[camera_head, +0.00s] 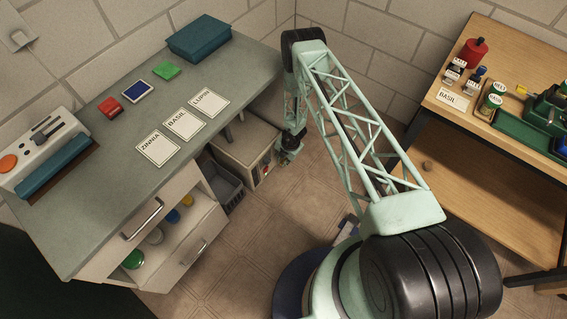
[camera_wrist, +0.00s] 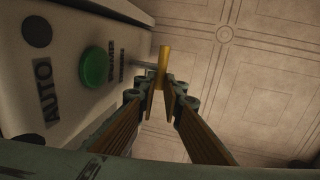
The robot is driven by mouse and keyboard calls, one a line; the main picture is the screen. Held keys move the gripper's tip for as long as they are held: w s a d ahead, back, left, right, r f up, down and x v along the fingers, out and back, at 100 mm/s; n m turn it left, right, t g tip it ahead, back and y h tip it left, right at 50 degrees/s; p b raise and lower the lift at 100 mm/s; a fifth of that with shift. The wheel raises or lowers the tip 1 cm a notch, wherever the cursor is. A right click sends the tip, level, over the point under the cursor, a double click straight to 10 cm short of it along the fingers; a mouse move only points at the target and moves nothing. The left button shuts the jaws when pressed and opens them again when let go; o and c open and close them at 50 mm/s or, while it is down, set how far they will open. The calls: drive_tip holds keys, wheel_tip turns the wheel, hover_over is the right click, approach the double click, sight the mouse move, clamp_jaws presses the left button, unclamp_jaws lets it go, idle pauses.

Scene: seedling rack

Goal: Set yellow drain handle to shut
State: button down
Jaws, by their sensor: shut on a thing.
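The yellow drain handle (camera_wrist: 164,60) is a short bar on a thin stem at the side of a pale control panel in the wrist view. My gripper (camera_wrist: 160,82) has its fingertips closed around the lower end of the handle. In the head view my gripper (camera_head: 287,158) is small, beside the front of a pale box-shaped unit (camera_head: 246,150) under the bench. The handle cannot be made out there. Small labels are printed next to the handle, but I cannot read them surely.
The panel carries a green button (camera_wrist: 95,66), a dark round knob (camera_wrist: 37,32) and the word AUTO. A grey crate (camera_head: 225,186) stands left of the unit. A grey bench (camera_head: 95,190) overhangs it. Tiled floor (camera_head: 310,200) is open to the right.

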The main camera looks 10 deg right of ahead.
drive_tip(key=shift+w+a+b, duration=0.6)
drive_tip(key=shift+w+b, duration=0.1)
drive_tip(key=shift+b, duration=0.15)
drive_tip(key=shift+w, duration=0.1)
drive_tip(key=c, duration=2.7)
unclamp_jaws()
drive_tip(key=shift+a, duration=0.1)
drive_tip(key=shift+r, duration=0.2)
drive_tip(key=shift+s+d+r, duration=0.2)
drive_tip(key=shift+s+r, duration=0.05)
drive_tip(key=shift+r, duration=1)
drive_tip(key=shift+s+d+r, duration=0.15)
drive_tip(key=shift+s+r, duration=0.05)
drive_tip(key=shift+r, duration=1)
drive_tip(key=shift+s+d+r, duration=0.2)
drive_tip(key=shift+s+r, duration=0.05)
drive_tip(key=shift+r, duration=1)
